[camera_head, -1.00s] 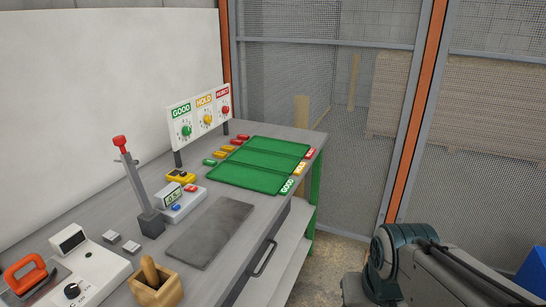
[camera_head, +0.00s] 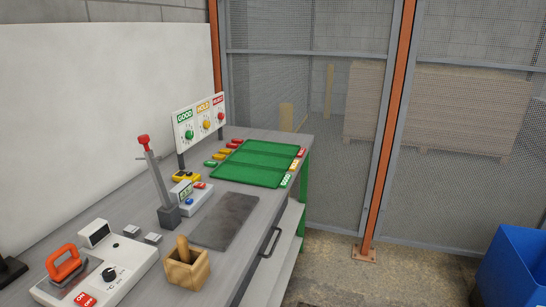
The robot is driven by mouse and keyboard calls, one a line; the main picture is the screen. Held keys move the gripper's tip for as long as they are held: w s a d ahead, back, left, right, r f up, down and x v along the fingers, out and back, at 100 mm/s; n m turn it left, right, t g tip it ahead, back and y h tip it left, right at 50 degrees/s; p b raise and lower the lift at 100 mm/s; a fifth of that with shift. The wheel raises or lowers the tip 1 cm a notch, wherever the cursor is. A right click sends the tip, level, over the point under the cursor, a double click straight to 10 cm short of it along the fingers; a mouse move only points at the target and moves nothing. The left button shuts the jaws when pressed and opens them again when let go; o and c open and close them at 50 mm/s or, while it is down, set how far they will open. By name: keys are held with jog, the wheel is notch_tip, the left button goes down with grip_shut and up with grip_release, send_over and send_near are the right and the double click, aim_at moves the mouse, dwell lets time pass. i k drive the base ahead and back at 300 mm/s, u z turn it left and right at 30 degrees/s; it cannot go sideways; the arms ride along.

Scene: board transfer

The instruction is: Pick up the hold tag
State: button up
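Small yellow tags (camera_head: 225,153), the likely hold tags, lie on the grey workbench at the left end of the green trays (camera_head: 262,160). They are between a green tag (camera_head: 210,164) and red tags (camera_head: 236,142). They are too small to read. The yellow HOLD sign (camera_head: 204,106) is in the middle of the white board behind, and a yellow label (camera_head: 293,167) marks the middle tray's right end. The trays look empty. My gripper is not in view.
The bench (camera_head: 222,270) also carries a red-handled lever (camera_head: 160,185), a small meter (camera_head: 183,192), a grey mat (camera_head: 226,220), a wooden holder (camera_head: 187,266) and a soldering station (camera_head: 100,275). A blue bin (camera_head: 515,265) stands on the floor at right. Mesh fencing closes the back.

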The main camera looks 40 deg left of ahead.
aim_at(216, 156)
jog(key=u, duration=0.1)
jog(key=i, duration=1.3)
jog(key=u, duration=0.55)
jog(key=i, duration=1.45)
jog(key=u, duration=1.8)
jog(key=i, duration=0.8)
jog(key=u, duration=0.75)
